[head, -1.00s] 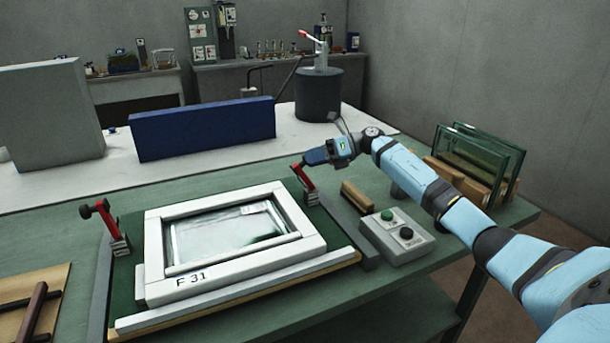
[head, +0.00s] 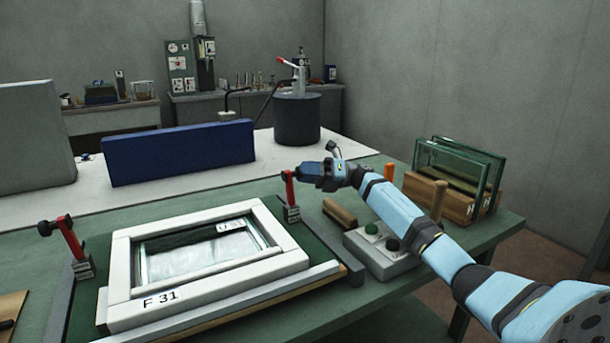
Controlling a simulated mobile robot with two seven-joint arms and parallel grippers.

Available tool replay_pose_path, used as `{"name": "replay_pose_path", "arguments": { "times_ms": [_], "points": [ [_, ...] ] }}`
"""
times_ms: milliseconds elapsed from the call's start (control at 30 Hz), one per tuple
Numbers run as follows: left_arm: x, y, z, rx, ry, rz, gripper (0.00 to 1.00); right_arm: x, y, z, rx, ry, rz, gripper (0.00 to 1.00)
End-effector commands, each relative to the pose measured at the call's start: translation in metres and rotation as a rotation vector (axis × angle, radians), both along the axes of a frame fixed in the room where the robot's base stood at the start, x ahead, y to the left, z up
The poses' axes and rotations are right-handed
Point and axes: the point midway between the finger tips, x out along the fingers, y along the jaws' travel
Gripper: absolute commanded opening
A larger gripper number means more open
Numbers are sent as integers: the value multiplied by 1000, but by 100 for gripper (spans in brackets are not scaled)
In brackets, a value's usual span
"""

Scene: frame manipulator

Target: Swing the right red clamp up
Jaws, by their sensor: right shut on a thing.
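The right red clamp (head: 290,190) stands at the right rear corner of the white frame (head: 290,262), its red arm nearly upright on a small metal base. My right gripper (head: 294,173) is at the top of that red arm, shut on it; the fingers largely cover the clamp's tip. The left red clamp (head: 68,235) is on the opposite side of the frame, its arm raised and leaning left, with a dark tip. My left gripper is not in view.
A grey button box (head: 375,262) and a wooden block (head: 339,212) lie right of the frame. Glass panes (head: 452,165) stand in a wooden rack at the right. A blue panel (head: 180,153) stands on the white table behind.

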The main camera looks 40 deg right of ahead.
Motion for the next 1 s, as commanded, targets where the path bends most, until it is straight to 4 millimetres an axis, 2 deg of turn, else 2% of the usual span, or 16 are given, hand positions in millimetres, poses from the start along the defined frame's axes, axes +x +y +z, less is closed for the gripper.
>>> {"name": "replay_pose_path", "arguments": {
  "times_ms": [233,267,333,367,667,767,1000],
  "points": [
    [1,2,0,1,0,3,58,0,0,0,0,1,1,0],
    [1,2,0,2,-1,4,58,0,0,0,0,1,1,40],
    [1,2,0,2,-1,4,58,0,0,0,0,1,1,56],
    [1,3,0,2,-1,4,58,0,0,0,0,1,1,60],
    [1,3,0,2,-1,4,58,-1,-2,-1,-1,1,0,60],
    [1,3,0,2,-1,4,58,-6,-10,-3,-1,2,-1,60],
    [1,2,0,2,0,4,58,-25,-45,-10,-1,3,-2,60]
  ]
}}
